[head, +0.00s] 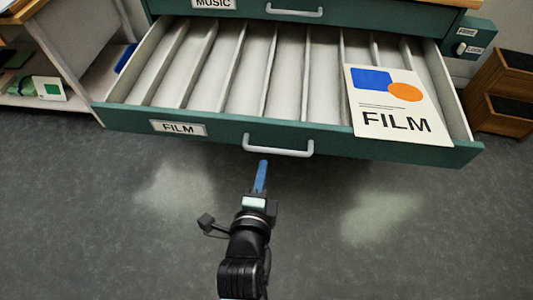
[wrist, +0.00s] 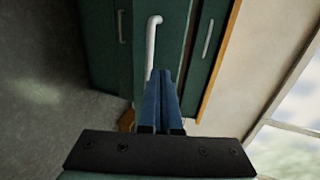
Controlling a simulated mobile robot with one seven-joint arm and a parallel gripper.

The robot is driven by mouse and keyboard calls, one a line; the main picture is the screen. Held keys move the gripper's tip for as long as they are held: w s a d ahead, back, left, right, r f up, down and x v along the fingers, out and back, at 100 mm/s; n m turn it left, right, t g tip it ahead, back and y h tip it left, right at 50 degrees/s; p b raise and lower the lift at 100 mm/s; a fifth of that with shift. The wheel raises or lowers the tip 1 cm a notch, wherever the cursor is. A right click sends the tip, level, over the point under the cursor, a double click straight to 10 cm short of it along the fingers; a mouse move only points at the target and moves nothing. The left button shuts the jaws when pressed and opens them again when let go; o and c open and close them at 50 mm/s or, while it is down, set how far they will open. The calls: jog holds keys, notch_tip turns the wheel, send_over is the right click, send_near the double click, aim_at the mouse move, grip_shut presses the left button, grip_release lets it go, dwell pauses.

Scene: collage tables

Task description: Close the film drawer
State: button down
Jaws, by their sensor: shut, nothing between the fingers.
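The film drawer (head: 225,131) is a green-fronted drawer standing open, with a "FILM" label and a pale bar handle. Its handle (head: 278,147) also shows in the wrist view (wrist: 151,45). A white card printed "FILM" (head: 400,107) with blue and orange shapes lies in the right part of the drawer, over its dividers. My gripper (head: 263,163) is shut and empty, with blue fingers, in front of the drawer just below and left of the handle. In the wrist view the fingertips (wrist: 164,73) appear beside the handle's end; I cannot tell whether they touch it.
The music drawer (head: 340,14) above is green, with its own handle. A white shelf (head: 45,103) with several items stands at left. Small green drawers (head: 467,48) and a wooden unit (head: 503,85) stand at right. The grey floor (head: 400,230) in front is clear.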

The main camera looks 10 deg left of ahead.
aim_at(270, 134)
jog(key=b+x, duration=0.1)
jog(key=x, duration=0.8)
jog(key=shift+r+b, duration=0.2)
jog(key=shift+b, duration=0.1)
jog(key=shift+w+f, duration=0.1)
jog(key=shift+w, duration=0.25)
jog(key=shift+w, duration=0.15)
